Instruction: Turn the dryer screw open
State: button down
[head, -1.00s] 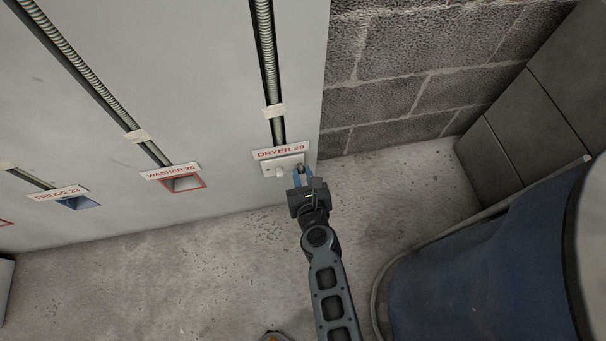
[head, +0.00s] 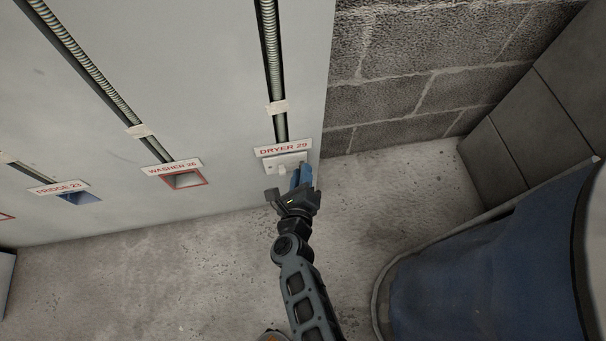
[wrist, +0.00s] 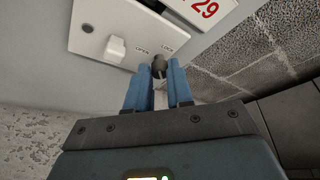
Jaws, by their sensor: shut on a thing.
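The dryer screw (wrist: 159,66) is a small dark knob on a white cover plate (wrist: 90,25), between the printed words OPEN and LOCK. My gripper (wrist: 160,80) has its blue fingers on both sides of the screw, shut on it. In the head view my gripper (head: 302,176) reaches the right side of the cover plate (head: 272,165), under the DRYER 29 sign (head: 283,149). The fingers hide the screw there. A white square switch (wrist: 115,47) sticks out of the plate left of the screw.
A red-framed opening (head: 185,180) under WASHER 26 and a blue one (head: 80,197) under FRIDGE 23 lie to the left. A block wall (head: 420,80) stands to the right. A large blue drum-like object (head: 480,270) takes up the lower right. Bare floor (head: 150,270) lies below the panel.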

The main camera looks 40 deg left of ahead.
jog(key=shift+s+a+f+n+t+b, duration=0.15)
jog(key=shift+n+t+b, duration=0.4)
jog(key=shift+n+b, duration=0.55)
jog(key=shift+d+f+n+t+b, duration=0.1)
jog(key=shift+f+n+t+b, duration=0.1)
jog(key=shift+n+t+b, duration=0.85)
jog(key=shift+s+a+f+n+t+b, duration=0.1)
jog(key=shift+f+n+b, duration=0.1)
jog(key=shift+n+b, duration=0.95)
jog(key=shift+n, duration=0.5)
jog(key=c, duration=1)
grip_release()
jog(key=shift+w, duration=0.1)
jog(key=shift+r, duration=0.1)
jog(key=shift+p, duration=0.3)
